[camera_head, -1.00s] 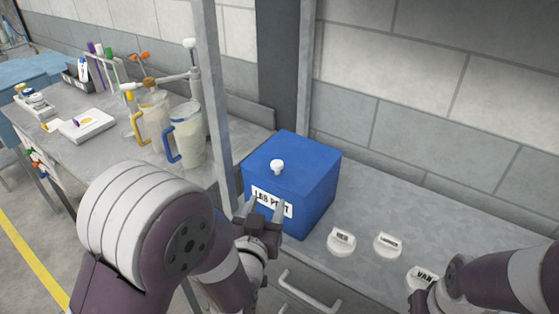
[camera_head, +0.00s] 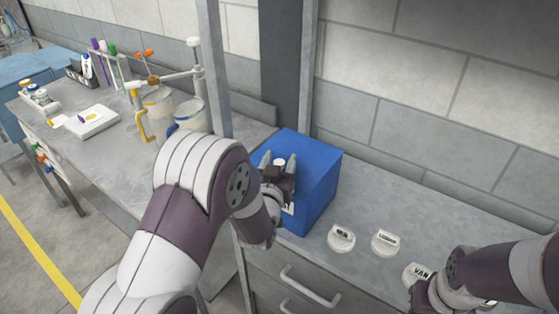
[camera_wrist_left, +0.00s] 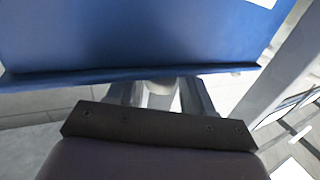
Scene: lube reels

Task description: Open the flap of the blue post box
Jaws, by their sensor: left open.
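The blue post box (camera_head: 318,185) stands on the grey bench in the head view; it fills the upper part of the left wrist view (camera_wrist_left: 120,35). My left gripper (camera_head: 278,160) is open, with one finger on each side of the knob; contact cannot be told. In the left wrist view the knob (camera_wrist_left: 160,92) shows between the fingers. The gripper hides most of the front label. My right gripper (camera_head: 416,294) is partly in view at lower right, beside the VAN disc (camera_head: 418,274); its jaws are unclear.
Two more white labelled discs (camera_head: 341,237) lie right of the box. A grey post (camera_head: 213,60) rises left of the box. Jugs (camera_head: 189,116) and a white tray (camera_head: 91,121) stand on the left bench. A drawer handle (camera_head: 310,285) is below the bench edge.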

